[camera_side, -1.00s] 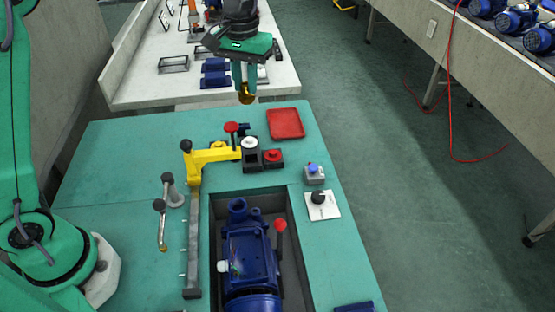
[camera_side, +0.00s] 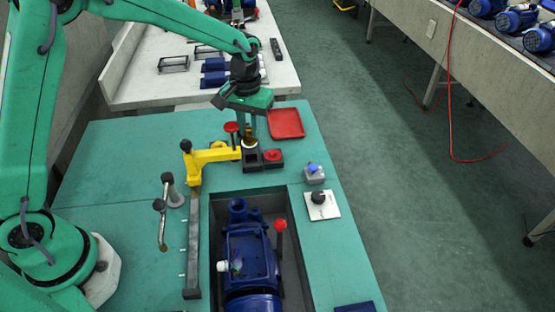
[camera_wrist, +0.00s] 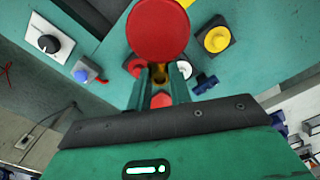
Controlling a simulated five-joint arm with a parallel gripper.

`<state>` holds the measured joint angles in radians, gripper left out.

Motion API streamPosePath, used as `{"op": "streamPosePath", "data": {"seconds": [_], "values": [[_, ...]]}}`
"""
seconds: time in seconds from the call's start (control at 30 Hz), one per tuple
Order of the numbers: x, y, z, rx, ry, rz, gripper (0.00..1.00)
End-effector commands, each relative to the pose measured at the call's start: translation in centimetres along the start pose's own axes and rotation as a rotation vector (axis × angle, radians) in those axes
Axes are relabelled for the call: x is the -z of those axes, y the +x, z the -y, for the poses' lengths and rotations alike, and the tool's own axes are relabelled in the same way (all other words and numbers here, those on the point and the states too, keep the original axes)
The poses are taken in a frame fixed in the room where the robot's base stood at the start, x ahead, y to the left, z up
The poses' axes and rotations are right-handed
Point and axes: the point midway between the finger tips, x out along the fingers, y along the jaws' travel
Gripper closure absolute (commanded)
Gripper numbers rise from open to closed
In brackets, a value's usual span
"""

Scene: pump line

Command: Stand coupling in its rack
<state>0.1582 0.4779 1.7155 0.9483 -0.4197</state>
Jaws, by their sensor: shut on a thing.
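The coupling (camera_side: 249,140) is a small brass-coloured piece. My gripper (camera_side: 248,125) is shut on it and points down over the black rack (camera_side: 255,166) beside the yellow clamp arm. In the side view the coupling is just above or at the rack's white-topped place (camera_side: 249,145); I cannot tell whether it is seated. In the wrist view the coupling (camera_wrist: 159,73) shows between the two green fingers of my gripper (camera_wrist: 160,80), partly hidden by them. A red-topped piece (camera_side: 272,155) stands in the rack to the right.
The yellow clamp arm (camera_side: 205,157) and a red knob (camera_side: 231,127) are close on the left; the knob looms large in the wrist view (camera_wrist: 158,30). A red tray (camera_side: 286,123) lies behind right. A blue pump (camera_side: 250,255) sits in a recess in front.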

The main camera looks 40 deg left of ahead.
Motion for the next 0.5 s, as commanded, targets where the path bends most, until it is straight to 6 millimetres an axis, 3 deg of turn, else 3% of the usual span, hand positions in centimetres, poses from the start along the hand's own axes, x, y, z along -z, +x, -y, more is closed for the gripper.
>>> {"op": "streamPosePath", "data": {"seconds": [0.5], "values": [[0.0, 1.5, 0.0, 0.001, 0.0, 0.001, 0.96]]}}
